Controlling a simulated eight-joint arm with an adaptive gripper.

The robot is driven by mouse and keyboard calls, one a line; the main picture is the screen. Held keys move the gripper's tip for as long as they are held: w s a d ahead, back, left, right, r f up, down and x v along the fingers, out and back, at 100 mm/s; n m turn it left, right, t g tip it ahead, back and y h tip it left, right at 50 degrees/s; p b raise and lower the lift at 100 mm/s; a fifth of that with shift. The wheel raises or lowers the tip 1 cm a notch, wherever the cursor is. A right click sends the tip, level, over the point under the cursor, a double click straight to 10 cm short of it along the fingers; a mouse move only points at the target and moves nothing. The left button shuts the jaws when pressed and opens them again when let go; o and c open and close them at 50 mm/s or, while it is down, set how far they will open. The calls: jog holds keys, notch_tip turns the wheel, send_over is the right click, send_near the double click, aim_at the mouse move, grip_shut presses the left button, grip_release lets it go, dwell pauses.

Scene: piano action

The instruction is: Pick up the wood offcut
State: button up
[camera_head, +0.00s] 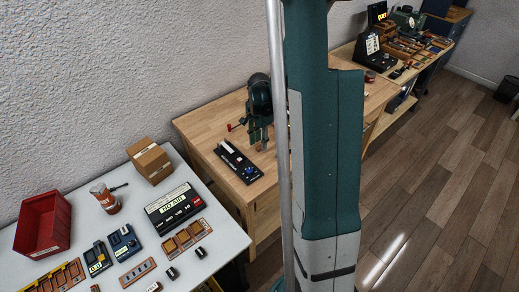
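I cannot pick out the wood offcut with certainty in this view. My own teal and grey body part stands upright through the middle and hides part of the wooden workbench (205,122) behind it. My gripper is not in view, so I cannot see whether it holds anything. A dark teal bench machine (260,98) with a red-tipped handle stands on the workbench, just left of my body part. A black fixture (238,160) lies in front of it.
At lower left, a white table (217,241) holds a red bin (43,222), a cardboard box (149,160), a black "NO AIR" box (174,207) and several small devices and trays. A crowded far bench (445,44) stands at upper right. Wooden floor (440,190) is clear at right.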

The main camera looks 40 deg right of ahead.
jog(key=shift+f, duration=1)
jog(key=c, duration=0.7)
